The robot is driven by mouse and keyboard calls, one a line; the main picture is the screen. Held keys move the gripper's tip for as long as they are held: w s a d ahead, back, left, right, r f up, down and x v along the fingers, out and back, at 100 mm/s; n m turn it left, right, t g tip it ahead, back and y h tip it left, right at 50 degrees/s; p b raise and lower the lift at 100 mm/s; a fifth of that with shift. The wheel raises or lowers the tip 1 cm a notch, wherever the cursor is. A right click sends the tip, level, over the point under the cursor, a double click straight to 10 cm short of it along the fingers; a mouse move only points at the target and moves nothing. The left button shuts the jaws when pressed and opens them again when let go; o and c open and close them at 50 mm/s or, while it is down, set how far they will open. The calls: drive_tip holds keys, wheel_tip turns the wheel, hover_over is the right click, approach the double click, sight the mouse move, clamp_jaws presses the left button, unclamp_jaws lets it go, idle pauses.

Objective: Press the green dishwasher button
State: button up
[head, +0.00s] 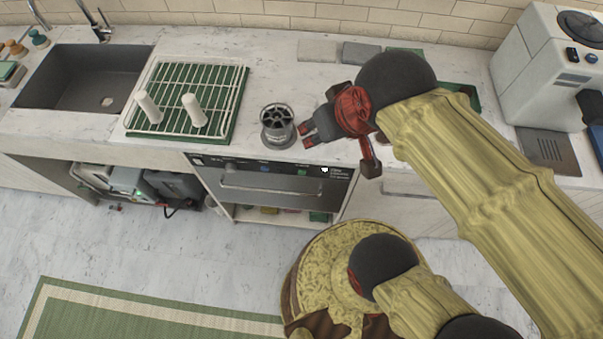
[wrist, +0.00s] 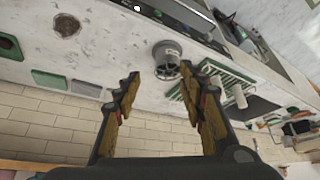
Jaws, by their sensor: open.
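The dishwasher (head: 275,185) is built in under the counter, with a dark front panel and a horizontal bar handle (head: 270,192). A small green button (head: 302,172) shows on the panel, right of a blue one (head: 264,169).
A grey metal cylinder (head: 277,128) stands on the counter just left of my gripper. A coffee machine (head: 550,75) stands at the right. The floor before the dishwasher's left side is clear.

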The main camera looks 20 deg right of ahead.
clamp_jaws()
idle(1.6)
